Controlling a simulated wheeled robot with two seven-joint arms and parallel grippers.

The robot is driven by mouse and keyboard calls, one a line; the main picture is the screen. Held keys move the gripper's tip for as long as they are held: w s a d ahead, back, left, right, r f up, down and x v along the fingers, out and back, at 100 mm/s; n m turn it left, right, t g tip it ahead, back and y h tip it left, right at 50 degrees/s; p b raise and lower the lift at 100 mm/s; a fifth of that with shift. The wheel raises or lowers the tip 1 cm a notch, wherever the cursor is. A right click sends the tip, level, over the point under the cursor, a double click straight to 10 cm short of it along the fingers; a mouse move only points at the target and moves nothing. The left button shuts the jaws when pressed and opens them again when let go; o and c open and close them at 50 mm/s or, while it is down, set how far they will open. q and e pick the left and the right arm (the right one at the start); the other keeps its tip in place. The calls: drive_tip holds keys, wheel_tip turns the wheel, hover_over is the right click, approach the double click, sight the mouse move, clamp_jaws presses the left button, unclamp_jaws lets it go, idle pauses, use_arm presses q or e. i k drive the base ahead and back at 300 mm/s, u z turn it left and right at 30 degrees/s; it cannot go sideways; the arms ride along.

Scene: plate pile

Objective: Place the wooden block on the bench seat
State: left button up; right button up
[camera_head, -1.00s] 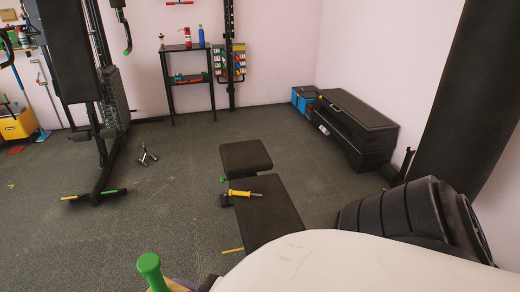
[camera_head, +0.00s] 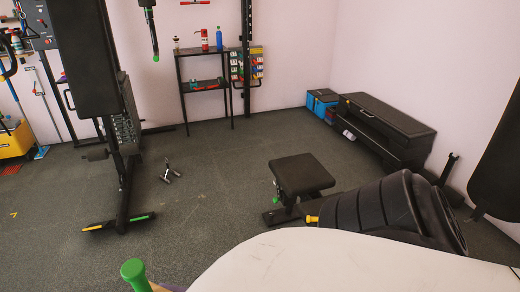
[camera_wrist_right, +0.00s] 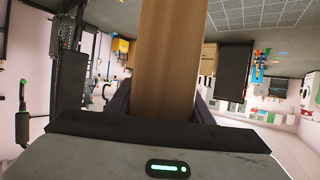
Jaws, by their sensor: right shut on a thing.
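The bench shows in the head view as a dark padded seat (camera_head: 302,172) on a black frame, right of centre. A black ribbed shape and my white body hide the rest of it. In the right wrist view the wooden block (camera_wrist_right: 172,45) is a plain brown piece running up from my right gripper (camera_wrist_right: 163,100), which is shut on it. The block's far end is out of that view. A small tan edge shows by a green knob (camera_head: 134,270) at the bottom of the head view; I cannot tell whether it is the block. My left gripper is not in view.
A weight machine (camera_head: 120,130) stands at left, with a small metal tripod-like item (camera_head: 170,171) on the floor. A shelf (camera_head: 205,84) and a long black box (camera_head: 385,128) stand by the walls. The floor left of the bench is mostly clear. A yellow handle (camera_head: 312,219) shows near the bench.

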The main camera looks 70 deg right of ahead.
sight(303, 172)
drive_tip(key=i, duration=0.85)
drive_tip(key=z, duration=2.55)
drive_tip(key=i, duration=1.85)
drive_tip(key=z, duration=1.7)
drive_tip(key=i, duration=0.25)
drive_tip(key=u, duration=1.85)
